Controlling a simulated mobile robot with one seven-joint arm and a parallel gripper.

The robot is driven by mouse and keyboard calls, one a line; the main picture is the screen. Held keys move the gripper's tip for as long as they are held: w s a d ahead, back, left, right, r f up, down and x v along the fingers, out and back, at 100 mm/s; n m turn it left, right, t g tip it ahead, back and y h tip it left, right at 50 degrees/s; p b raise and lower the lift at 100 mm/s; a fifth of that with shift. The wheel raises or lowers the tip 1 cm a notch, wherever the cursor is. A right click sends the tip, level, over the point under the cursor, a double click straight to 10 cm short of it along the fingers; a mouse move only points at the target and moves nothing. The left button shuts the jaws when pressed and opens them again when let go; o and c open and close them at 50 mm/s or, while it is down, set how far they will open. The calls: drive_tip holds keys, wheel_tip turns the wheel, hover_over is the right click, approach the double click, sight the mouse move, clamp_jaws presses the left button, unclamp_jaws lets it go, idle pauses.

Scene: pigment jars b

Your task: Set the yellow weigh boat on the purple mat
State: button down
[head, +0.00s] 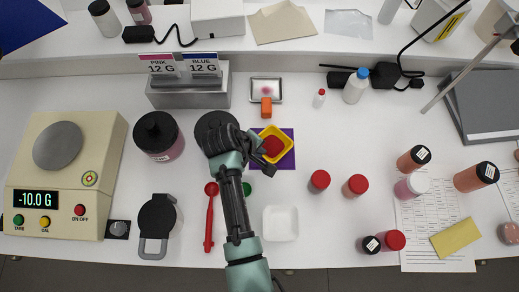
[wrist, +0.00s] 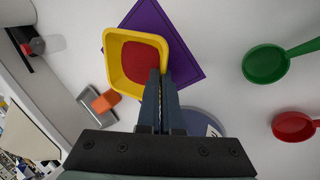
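The yellow weigh boat (head: 287,142) holds red powder (head: 272,146). My gripper (head: 262,153) is at its lower left side in the head view. In the wrist view, my gripper (wrist: 160,80) has its fingers close together on the near right rim of the boat (wrist: 112,60), and they hide that part of the rim. The purple mat (head: 288,164) lies under the boat in the head view. In the wrist view the boat overlaps the left part of the mat (wrist: 187,72). I cannot tell whether the boat touches the mat.
A balance (head: 90,140) reading -10.0 G stands at the left. A small tray with an orange handle (head: 266,107) lies beyond the mat. Red (head: 209,220) and green (wrist: 265,63) scoops lie nearby. A white weigh boat (head: 281,223) and red-capped jars (head: 319,181) stand in front.

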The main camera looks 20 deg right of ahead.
drive_tip(key=shift+f, duration=0.35)
drive_tip(key=shift+f, duration=0.15)
drive_tip(key=c, duration=1.1)
unclamp_jaws()
